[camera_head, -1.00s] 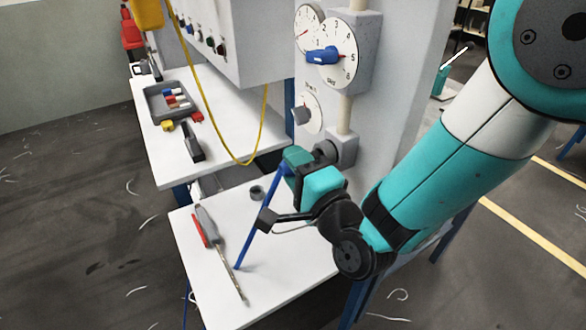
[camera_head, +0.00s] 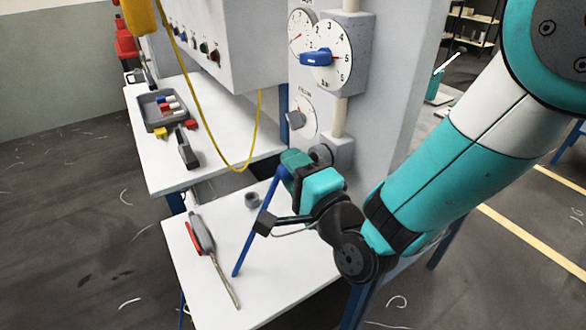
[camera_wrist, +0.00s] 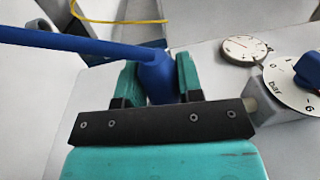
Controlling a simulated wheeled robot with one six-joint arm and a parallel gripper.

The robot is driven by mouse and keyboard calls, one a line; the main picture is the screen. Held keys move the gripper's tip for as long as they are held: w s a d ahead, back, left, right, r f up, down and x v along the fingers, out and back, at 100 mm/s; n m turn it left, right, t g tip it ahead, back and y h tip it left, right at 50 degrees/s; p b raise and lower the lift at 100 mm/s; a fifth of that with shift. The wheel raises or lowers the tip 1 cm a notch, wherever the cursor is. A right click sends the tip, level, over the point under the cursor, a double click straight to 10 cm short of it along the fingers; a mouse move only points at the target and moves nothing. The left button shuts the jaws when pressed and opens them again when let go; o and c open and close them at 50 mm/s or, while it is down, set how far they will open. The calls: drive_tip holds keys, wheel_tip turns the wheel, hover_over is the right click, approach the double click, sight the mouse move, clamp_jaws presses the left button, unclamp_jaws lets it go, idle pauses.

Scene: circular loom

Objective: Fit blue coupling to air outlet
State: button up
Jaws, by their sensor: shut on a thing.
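My gripper (camera_head: 290,163) is shut on the blue coupling (camera_wrist: 157,76), which sits between the two teal fingers in the wrist view. A blue hose (camera_head: 256,226) runs from the coupling down across the lower white table in the head view, and leaves to the left in the wrist view. A grey round fitting (camera_head: 321,155), likely the air outlet, sticks out of a grey block on the panel, just right of and behind the gripper. The fingers partly hide the coupling in the head view. I cannot tell whether coupling and fitting touch; the fitting is not clear in the wrist view.
Dials with a blue knob (camera_head: 316,58) and a grey knob (camera_head: 296,118) are on the panel above. A yellow hose (camera_head: 196,108) hangs at left. A tray (camera_head: 146,112) stands on the upper table.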

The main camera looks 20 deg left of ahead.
drive_tip(key=shift+w+d+b, duration=0.4)
drive_tip(key=shift+w+b, duration=0.1)
drive_tip(key=shift+b, duration=1)
drive_tip(key=o, duration=1.1)
drive_tip(key=shift+f, duration=0.1)
